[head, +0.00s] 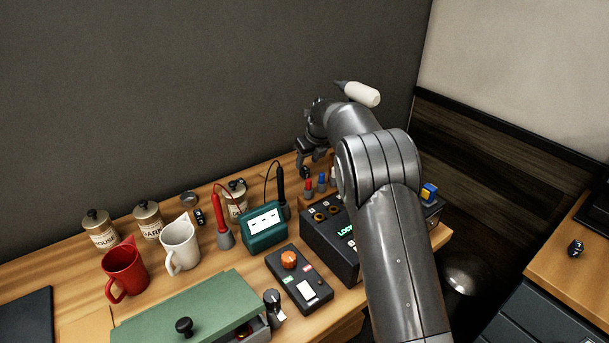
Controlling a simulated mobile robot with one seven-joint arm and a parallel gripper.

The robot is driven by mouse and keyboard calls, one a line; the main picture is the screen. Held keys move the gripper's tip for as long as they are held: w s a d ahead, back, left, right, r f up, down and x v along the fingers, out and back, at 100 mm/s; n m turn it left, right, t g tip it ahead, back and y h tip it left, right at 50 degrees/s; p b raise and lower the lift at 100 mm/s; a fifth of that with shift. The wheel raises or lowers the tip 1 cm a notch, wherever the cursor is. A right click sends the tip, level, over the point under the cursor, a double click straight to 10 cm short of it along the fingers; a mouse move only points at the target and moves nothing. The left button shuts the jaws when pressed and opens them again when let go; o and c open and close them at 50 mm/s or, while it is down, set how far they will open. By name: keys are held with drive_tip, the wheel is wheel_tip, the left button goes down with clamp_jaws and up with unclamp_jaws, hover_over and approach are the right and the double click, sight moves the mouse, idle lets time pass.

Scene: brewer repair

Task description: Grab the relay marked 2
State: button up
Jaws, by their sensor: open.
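I cannot clearly read a relay marked 2. A small dark block (575,248) with a pale mark lies on the right-hand counter. Another small dark piece (199,216) with pale marks stands at the back of the wooden bench, behind the white jug. Both marks are too small to read for certain. My gripper (307,160) is open above the back of the bench, near the wall, with its fingers pointing down. It is far from both dark pieces. My arm hides part of the black box and whatever lies behind it.
The black box (328,246) with lit lettering stands under my arm, with red and blue-topped pieces (321,184) behind it. A teal meter (264,229), probes, a switch box (299,281), a white jug (180,246), a red mug (125,270) and canisters crowd the bench. A gap separates bench and right counter.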

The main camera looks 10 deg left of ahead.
sight(305, 168)
drive_tip(key=shift+x, duration=2.8)
drive_tip(key=shift+w+r, duration=0.1)
drive_tip(key=shift+w, duration=0.05)
clamp_jaws()
